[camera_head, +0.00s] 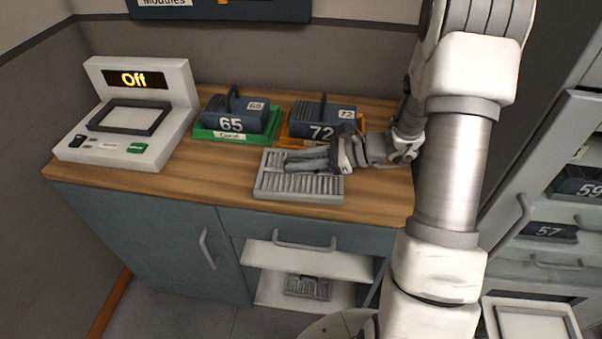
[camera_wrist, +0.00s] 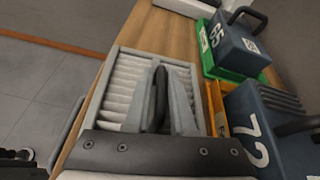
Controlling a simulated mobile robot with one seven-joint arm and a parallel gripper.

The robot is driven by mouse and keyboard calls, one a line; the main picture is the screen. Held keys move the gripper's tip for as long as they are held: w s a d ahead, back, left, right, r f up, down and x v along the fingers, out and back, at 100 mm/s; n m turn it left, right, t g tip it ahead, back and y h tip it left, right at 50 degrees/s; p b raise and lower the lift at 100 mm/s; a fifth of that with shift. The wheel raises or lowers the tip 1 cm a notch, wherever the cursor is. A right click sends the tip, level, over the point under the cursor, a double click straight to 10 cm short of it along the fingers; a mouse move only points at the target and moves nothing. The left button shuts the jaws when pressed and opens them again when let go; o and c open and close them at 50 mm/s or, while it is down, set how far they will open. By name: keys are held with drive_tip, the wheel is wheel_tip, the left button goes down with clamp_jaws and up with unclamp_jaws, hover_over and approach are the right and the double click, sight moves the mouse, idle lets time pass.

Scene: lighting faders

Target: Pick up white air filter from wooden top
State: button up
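The white air filter (camera_head: 272,187), a flat pale frame with pleated slats, lies on the wooden top (camera_head: 225,167) near its front edge. In the wrist view the filter (camera_wrist: 120,90) lies beneath my gripper, with a dark upright bar (camera_wrist: 160,85) over its middle, possibly its handle. My gripper (camera_head: 300,162) reaches in from the right, low over the filter. Its grey fingers (camera_wrist: 160,108) show on either side of the bar. I cannot tell whether they press on it. The far part of the filter is partly hidden by my gripper.
Behind the filter stand dark module 65 (camera_head: 232,115) on a green tray and module 72 (camera_head: 318,120) on an orange tray. A console (camera_head: 128,115) reading "Off" stands at left. Another pale filter (camera_head: 307,287) lies on the lower shelf. An open cabinet (camera_head: 550,235) is at right.

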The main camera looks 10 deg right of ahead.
clamp_jaws()
drive_tip(key=shift+r, duration=0.1)
